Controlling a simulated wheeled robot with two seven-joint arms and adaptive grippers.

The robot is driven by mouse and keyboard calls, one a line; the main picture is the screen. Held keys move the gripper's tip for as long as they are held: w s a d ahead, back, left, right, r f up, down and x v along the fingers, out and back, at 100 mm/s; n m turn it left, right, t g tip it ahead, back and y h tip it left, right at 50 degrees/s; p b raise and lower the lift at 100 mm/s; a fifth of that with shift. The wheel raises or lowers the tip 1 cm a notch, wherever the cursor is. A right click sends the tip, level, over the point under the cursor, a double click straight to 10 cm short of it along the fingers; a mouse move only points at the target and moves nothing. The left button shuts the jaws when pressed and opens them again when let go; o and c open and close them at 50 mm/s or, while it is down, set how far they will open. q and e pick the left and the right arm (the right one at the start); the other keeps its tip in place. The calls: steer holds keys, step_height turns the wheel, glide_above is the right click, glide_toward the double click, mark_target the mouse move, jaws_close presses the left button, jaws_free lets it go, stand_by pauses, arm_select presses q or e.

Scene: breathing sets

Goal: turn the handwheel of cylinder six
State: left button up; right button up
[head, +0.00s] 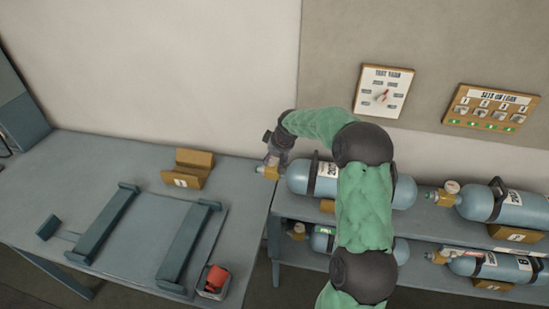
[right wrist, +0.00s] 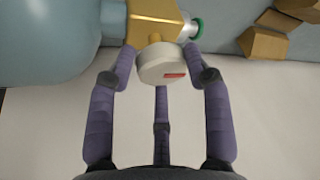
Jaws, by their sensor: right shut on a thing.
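A blue cylinder (head: 298,178) lies on the upper shelf with its brass valve (head: 268,171) pointing left. My right gripper (head: 273,158) reaches down over this valve from above. In the right wrist view, the brass valve block (right wrist: 155,12) carries a white round part (right wrist: 158,65) with a red mark. My right gripper (right wrist: 160,58) is shut on this white part, one finger at each side. A green ring (right wrist: 196,30) shows at the valve's end. My arm covers part of the cylinder, and I cannot read its number. My left gripper is out of view.
More blue cylinders (head: 492,203) lie on the shelf rack (head: 445,235), with others on its lower level. The table (head: 95,160) at left holds a cradle frame (head: 185,245), a brown block (head: 190,170) and a red item (head: 217,278). A dial board (head: 383,92) hangs behind.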

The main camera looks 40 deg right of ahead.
steer(key=shift+w+r, duration=0.1)
steer(key=shift+w, duration=0.05)
steer(key=n, duration=0.2)
steer(key=n+y, duration=0.1)
steer(key=n, duration=0.1)
steer(key=shift+w+y, duration=0.1)
steer(key=shift+y, duration=0.2)
steer(key=shift+n+g+y, duration=0.4)
steer(key=shift+n+y, duration=0.3)
steer(key=shift+n, duration=1.4)
